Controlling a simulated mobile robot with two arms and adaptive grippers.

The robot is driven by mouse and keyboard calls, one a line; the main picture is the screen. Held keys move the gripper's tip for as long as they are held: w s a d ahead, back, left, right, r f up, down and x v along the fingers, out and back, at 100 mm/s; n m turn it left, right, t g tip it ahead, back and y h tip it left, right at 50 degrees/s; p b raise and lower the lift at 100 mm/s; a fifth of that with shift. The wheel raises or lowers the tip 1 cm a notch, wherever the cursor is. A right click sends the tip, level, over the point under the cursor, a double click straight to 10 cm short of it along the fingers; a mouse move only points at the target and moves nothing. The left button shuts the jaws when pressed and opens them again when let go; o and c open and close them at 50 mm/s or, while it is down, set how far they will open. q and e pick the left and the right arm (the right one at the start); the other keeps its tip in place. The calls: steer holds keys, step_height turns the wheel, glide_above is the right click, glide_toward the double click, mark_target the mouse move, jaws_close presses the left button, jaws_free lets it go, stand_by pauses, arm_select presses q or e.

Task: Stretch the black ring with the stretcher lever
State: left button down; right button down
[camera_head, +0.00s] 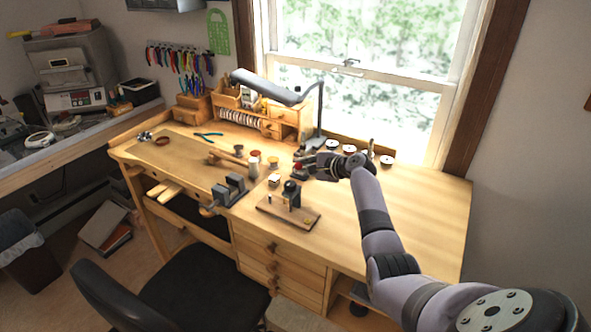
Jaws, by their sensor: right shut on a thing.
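My right gripper (308,167) is over the back middle of the wooden bench, its arm coming in from the lower right. It is shut on a small dark thing with a red top (298,167); the fingers partly cover it, and I cannot tell whether it is the stretcher lever. A tool with a dark upright post (291,192) stands on a flat wooden board (306,218) in front of the gripper. I cannot make out the black ring for sure. My left gripper is not in view.
A grey vise (230,189) sits at the bench's front edge. Small jars (254,163), blue pliers (208,137) and a desk lamp (270,88) stand or lie around. Several small round items (387,160) lie by the window. The bench's right side is clear.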

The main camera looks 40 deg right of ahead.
steer(key=shift+w+d+r+y, duration=0.15)
steer(key=shift+r+y, duration=0.05)
steer(key=shift+r, duration=0.25)
steer(key=shift+w+d+r+y, duration=0.1)
steer(key=shift+d+r+y, duration=0.1)
steer(key=shift+r, duration=0.25)
steer(key=shift+w+d+r+m, duration=0.1)
steer(key=shift+d+r+m, duration=0.05)
steer(key=shift+m, duration=0.25)
steer(key=shift+w+d+r, duration=0.15)
steer(key=shift+d+r, duration=0.1)
steer(key=shift+d, duration=0.05)
steer(key=shift+d+r, duration=0.2)
steer(key=shift+r, duration=0.1)
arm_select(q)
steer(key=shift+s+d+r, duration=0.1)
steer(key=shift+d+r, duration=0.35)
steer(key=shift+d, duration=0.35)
arm_select(e)
steer(key=shift+w+d+r, duration=0.15)
steer(key=shift+d+r, duration=0.05)
steer(key=c, duration=1.9)
jaws_free()
steer(key=o, duration=0.4)
steer(key=shift+a+f, duration=0.25)
steer(key=shift+o, duration=0.3)
